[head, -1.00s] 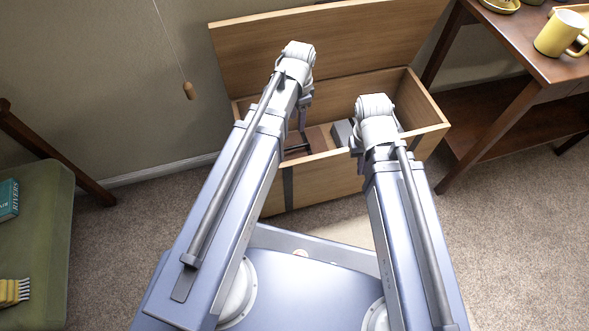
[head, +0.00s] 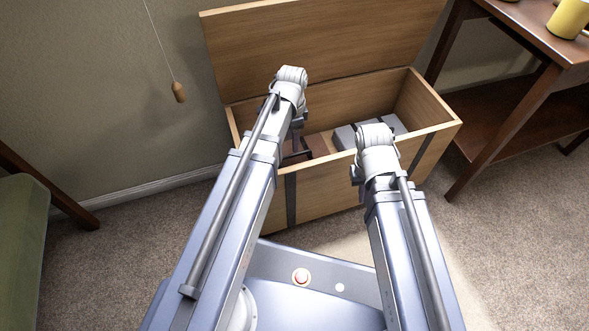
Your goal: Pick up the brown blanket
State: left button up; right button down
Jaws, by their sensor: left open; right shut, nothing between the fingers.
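A wooden chest (head: 330,185) stands open in front of me with its lid raised against the wall. A brown folded thing, seemingly the brown blanket (head: 319,146), lies inside at the left. It is partly hidden by my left gripper and the chest's front wall. My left gripper (head: 296,150) is open and empty over the left part of the chest, just left of the brown thing; I cannot tell whether it touches it. My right gripper (head: 356,177) is shut and empty by the chest's front wall, mostly hidden by its own wrist.
Grey items (head: 345,136) lie in the chest right of the brown thing. A dark wooden table (head: 545,55) with a yellow mug (head: 568,18) stands at the right. A green seat (head: 20,250) is at the left. A pull cord (head: 179,92) hangs by the wall.

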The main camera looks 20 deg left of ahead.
pick_arm(q)
jog(key=b, duration=0.5)
send_over(294, 163)
jog(key=shift+w+f, duration=0.15)
jog(key=shift+f, duration=1.25)
jog(key=shift+w+f, duration=0.15)
jog(key=shift+f, duration=1.2)
jog(key=shift+r, duration=0.1)
jog(key=shift+c, duration=0.3)
grip_shut()
